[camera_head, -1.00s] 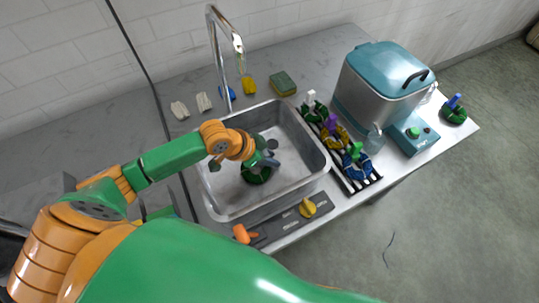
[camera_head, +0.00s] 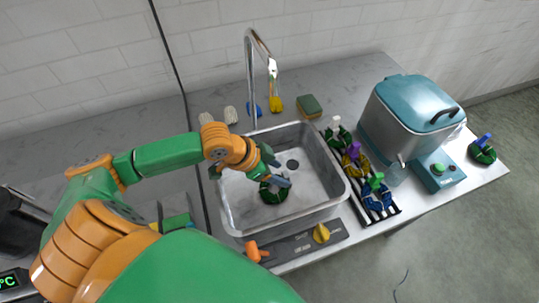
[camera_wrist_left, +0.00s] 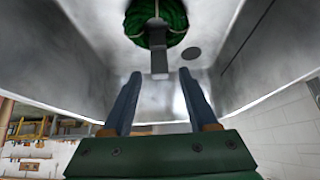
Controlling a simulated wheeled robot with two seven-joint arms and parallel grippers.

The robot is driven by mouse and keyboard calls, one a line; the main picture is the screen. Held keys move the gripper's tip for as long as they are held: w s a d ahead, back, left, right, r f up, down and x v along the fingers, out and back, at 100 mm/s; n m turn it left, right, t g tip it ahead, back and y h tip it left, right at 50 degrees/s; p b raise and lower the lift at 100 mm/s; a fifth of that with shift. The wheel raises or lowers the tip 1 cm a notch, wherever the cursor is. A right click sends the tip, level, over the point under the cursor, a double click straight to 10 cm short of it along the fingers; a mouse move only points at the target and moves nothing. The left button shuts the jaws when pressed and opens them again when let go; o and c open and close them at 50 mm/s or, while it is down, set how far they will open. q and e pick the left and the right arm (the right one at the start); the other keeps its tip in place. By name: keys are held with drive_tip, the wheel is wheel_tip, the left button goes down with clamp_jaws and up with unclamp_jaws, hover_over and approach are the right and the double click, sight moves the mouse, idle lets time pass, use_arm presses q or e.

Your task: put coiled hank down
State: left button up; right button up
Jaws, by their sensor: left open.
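A coiled green hank (camera_head: 272,194) lies on the floor of the grey metal sink (camera_head: 230,212). In the left wrist view the hank (camera_wrist_left: 172,12) is at the top edge, partly cut off, with a grey upright piece at its middle. My left gripper (camera_head: 277,172) is inside the sink, close to the hank, and partly covers it in the head view. In the left wrist view its two blue fingers (camera_wrist_left: 160,78) are apart with nothing between them, and the hank lies beyond their tips. My right gripper is not in view.
A tall tap (camera_head: 249,80) stands behind the sink. Right of it, several coloured hanks sit on a striped rack (camera_head: 391,214), beside a teal-lidded grey tank (camera_head: 372,121). An orange knob (camera_head: 254,251) and a yellow knob (camera_head: 321,233) are at the front. Another green hank (camera_head: 483,153) lies far right.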

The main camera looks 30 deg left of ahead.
sight(266, 189)
use_arm(q)
drive_tip(key=v, duration=0.5)
drive_tip(key=shift+s+a+r, duration=0.1)
drive_tip(key=shift+s+r, duration=0.05)
drive_tip(key=shift+r, duration=0.1)
